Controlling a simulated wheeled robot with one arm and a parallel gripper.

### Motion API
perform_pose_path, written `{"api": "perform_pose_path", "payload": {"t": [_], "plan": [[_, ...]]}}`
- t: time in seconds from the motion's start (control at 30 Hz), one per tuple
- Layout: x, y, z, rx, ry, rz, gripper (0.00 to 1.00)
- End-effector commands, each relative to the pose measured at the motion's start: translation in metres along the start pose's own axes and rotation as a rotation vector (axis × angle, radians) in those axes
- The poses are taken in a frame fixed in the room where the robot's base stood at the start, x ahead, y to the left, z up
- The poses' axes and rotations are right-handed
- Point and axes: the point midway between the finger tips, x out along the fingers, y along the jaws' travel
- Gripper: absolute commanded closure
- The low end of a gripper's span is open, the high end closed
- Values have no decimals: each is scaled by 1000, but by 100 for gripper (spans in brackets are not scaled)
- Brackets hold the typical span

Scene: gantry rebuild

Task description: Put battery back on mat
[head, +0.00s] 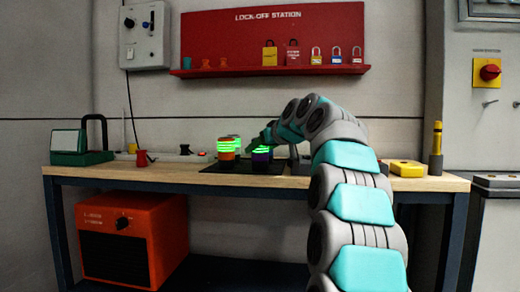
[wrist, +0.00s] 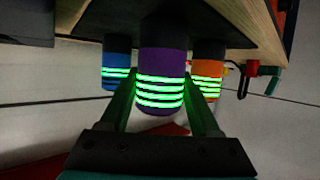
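A purple battery (wrist: 160,55) with glowing green bands stands upright between the two green fingers of my gripper (wrist: 160,92) in the wrist view, which looks upside down. The fingers lie close along both its sides and seem to touch it. In the head view the purple battery (head: 261,156) is over the dark mat (head: 216,166), partly hidden by my gripper. An orange battery (head: 227,155) stands on the mat to its left. A blue battery (wrist: 116,57) shows in the wrist view beside the purple one. I cannot tell whether the purple base touches the mat.
The wooden bench (head: 150,174) carries a green and white device (head: 80,148) at left, a red piece (head: 142,158), and a yellow case (head: 407,168) at right. A red lock-off shelf (head: 270,70) hangs on the wall behind. An orange heater (head: 130,240) stands below.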

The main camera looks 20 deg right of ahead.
Motion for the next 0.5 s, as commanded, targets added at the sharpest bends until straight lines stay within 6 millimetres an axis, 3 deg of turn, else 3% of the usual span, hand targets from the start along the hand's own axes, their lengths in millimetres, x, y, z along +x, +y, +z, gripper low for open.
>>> {"api": "perform_pose_path", "payload": {"t": [0.03, 0.27, 0.5], "plan": [[0, 0, 0, 0, 1, 0, 32], [0, 0, 0, 0, 0, 0, 7], [0, 0, 0, 0, 0, 0, 7]]}}
